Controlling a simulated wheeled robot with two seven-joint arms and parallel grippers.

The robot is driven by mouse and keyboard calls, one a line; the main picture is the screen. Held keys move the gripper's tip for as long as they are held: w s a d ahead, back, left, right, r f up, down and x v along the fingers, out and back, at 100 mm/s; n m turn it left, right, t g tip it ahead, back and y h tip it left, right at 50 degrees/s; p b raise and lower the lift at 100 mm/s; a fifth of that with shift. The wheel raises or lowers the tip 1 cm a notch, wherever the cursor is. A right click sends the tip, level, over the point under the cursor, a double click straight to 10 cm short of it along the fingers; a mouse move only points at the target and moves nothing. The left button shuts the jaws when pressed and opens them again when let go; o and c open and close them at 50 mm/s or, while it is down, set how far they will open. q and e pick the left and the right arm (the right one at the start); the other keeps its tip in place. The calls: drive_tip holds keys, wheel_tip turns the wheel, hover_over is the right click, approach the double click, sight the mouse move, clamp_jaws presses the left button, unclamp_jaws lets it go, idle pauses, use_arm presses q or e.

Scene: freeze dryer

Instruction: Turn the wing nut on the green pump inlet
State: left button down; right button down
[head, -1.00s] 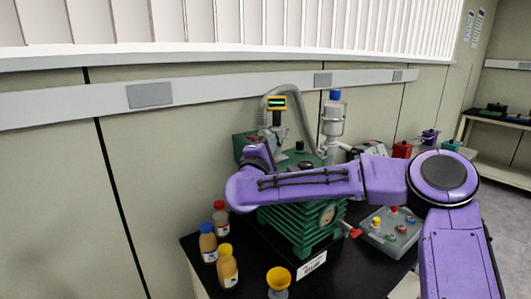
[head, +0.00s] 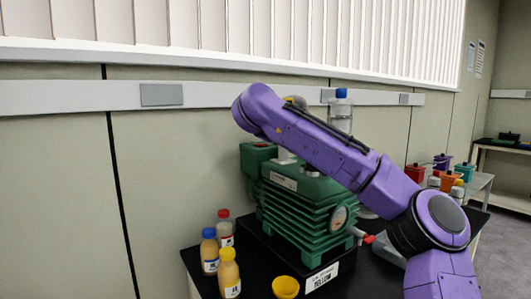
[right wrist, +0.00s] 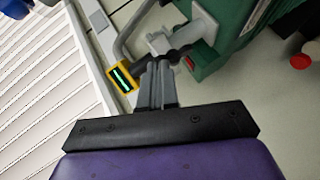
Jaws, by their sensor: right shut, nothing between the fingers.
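The green pump (head: 300,205) stands on the black bench top, behind and below my raised purple right arm. Its inlet is largely covered by the arm in the head view. In the right wrist view, the green pump (right wrist: 232,35) is at top right, with a grey inlet fitting and clamp (right wrist: 182,38) beside it. The wing nut cannot be clearly told apart from this clamp. My right gripper (right wrist: 158,70) is shut and empty, its grey fingertips close to the clamp; contact cannot be told. My left gripper is not in view.
A yellow gauge (right wrist: 126,79) with a green display sits just left of my fingers, near a grey hose (right wrist: 128,32). Several bottles, including a yellow-capped one (head: 228,272), stand left of the pump. A yellow funnel-like cup (head: 285,287) is at the bench front.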

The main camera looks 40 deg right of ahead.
drive_tip(key=d+m+y, duration=0.1)
drive_tip(key=y, duration=0.1)
drive_tip(key=d+m+y+b, duration=0.1)
drive_tip(key=y, duration=0.1)
drive_tip(key=m+y+b, duration=0.1)
drive_tip(key=m+y, duration=0.1)
drive_tip(key=shift+s+d+r, duration=0.35)
drive_tip(key=shift+d, duration=0.05)
idle(0.4)
drive_tip(key=shift+d, duration=0.2)
idle(0.4)
idle(0.4)
drive_tip(key=s+a+r+p, duration=0.2)
drive_tip(key=s+a+r, duration=0.1)
drive_tip(key=r, duration=0.3)
drive_tip(key=s+a+r+p, duration=0.1)
drive_tip(key=s+a+r, duration=0.1)
drive_tip(key=r, duration=0.3)
drive_tip(key=shift+s+a+r+p, duration=0.35)
drive_tip(key=shift+s+a, duration=0.05)
drive_tip(key=shift+a, duration=0.1)
